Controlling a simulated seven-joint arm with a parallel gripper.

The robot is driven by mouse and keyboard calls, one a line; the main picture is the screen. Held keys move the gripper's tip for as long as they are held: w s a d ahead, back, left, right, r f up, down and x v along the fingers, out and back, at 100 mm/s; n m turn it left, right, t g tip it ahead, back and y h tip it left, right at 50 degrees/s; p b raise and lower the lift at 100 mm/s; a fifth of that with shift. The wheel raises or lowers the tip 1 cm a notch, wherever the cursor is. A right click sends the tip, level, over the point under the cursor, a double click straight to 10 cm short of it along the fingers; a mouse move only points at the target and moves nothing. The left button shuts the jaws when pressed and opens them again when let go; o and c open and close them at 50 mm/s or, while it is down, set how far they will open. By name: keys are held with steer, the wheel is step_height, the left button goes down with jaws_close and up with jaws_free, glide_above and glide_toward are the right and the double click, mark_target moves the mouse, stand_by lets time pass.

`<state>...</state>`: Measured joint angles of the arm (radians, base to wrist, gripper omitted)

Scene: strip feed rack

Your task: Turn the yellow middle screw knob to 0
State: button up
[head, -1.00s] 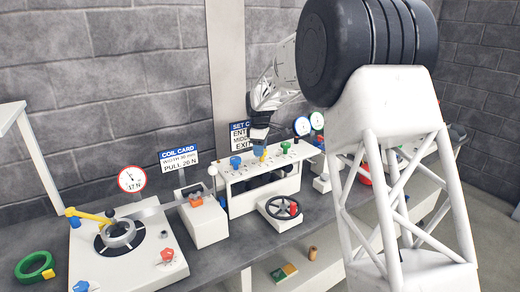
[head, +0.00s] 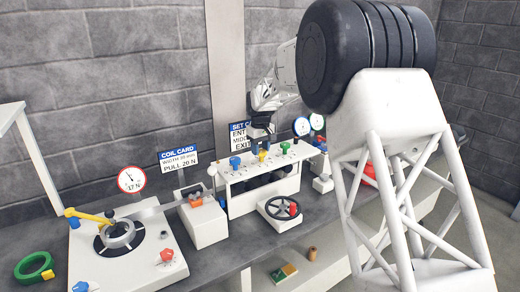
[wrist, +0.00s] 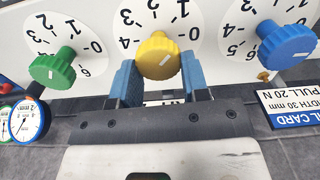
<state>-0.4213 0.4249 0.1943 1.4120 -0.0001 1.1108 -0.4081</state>
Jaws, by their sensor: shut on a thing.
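The yellow middle screw knob (wrist: 155,54) is in the middle of the wrist view, on a white dial marked with numbers. My gripper (wrist: 159,76) has its two blue fingers on either side of the knob, shut on it. A white line shows on the knob's face; I cannot tell exactly which number it points to. The dial's 0 is on the right of the knob in this view. In the head view, the yellow knob (head: 263,156) is on top of the white rack (head: 236,205), with my gripper (head: 260,143) above it.
A green knob (wrist: 52,68) and a blue knob (wrist: 286,43) flank the yellow one. A coil card (wrist: 290,108) and round gauges (wrist: 27,121) are near the fingers. A handwheel (head: 282,208) stands in front of the rack.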

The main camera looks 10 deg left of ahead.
mark_target(262, 150)
steer(key=m, duration=0.4)
steer(key=shift+d+m, duration=0.1)
steer(key=shift+m, duration=0.3)
steer(key=m, duration=0.4)
steer(key=shift+w+d+m, duration=0.1)
steer(key=shift+d+m, duration=0.05)
steer(key=shift+m, duration=0.25)
steer(key=o, duration=0.9)
steer(key=shift+r, duration=0.1)
steer(key=shift+r, duration=3.85)
